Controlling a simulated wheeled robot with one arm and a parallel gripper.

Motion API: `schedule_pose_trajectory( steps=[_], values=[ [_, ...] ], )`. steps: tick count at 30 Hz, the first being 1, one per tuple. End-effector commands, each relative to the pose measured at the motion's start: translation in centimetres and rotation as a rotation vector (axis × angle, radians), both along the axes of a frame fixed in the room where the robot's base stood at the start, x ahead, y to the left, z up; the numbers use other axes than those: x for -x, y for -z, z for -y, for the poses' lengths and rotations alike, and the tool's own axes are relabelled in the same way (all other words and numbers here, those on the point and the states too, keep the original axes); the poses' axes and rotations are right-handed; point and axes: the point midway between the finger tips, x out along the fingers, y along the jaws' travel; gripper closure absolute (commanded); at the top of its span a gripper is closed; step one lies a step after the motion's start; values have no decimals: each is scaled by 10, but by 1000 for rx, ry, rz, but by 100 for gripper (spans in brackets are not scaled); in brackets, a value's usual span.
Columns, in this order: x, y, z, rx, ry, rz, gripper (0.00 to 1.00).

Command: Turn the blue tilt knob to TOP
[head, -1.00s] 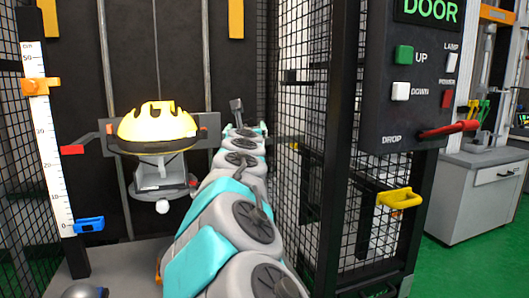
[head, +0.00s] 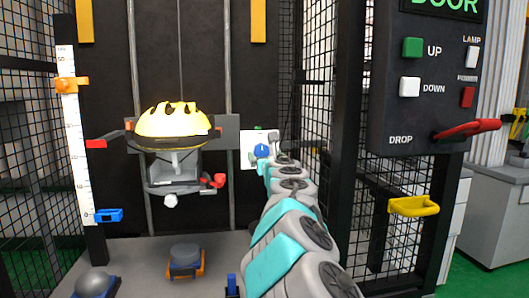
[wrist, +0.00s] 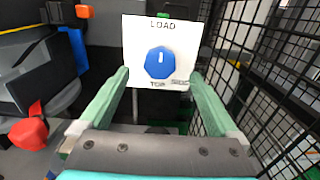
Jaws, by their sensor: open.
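The blue tilt knob (wrist: 159,63) is on a white plate (wrist: 190,35) marked LOAD above and TOP below, with a small label at lower right. The knob's white mark points up toward LOAD. My gripper (wrist: 160,74) is open, its green fingers to the left and right of the knob in the wrist view. Whether they reach the knob in depth I cannot tell. In the head view the knob (head: 262,151) shows small just beyond the end of my arm, and my fingers are mostly hidden.
A black wire mesh wall (wrist: 262,75) stands close on the right. A carriage with a glowing yellow dome (head: 172,120) and a red handle (head: 219,181) is to the left. The control box (head: 430,80) and yellow handle (head: 413,206) are at right.

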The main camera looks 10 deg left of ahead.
Motion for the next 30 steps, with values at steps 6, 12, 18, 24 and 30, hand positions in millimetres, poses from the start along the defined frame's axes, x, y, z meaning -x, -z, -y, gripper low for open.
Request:
schedule_pose_trajectory(
  steps=[6,12,18,24,30],
  values=[
    [-20,-1,-6,-4,-1,-1,3],
    [-37,-1,-12,-3,-4,-1,3],
    [-50,-2,-14,-3,1,0,3],
    [-57,-1,-16,-1,1,1,3],
    [-58,-1,-16,-1,1,2,3]
  ],
)
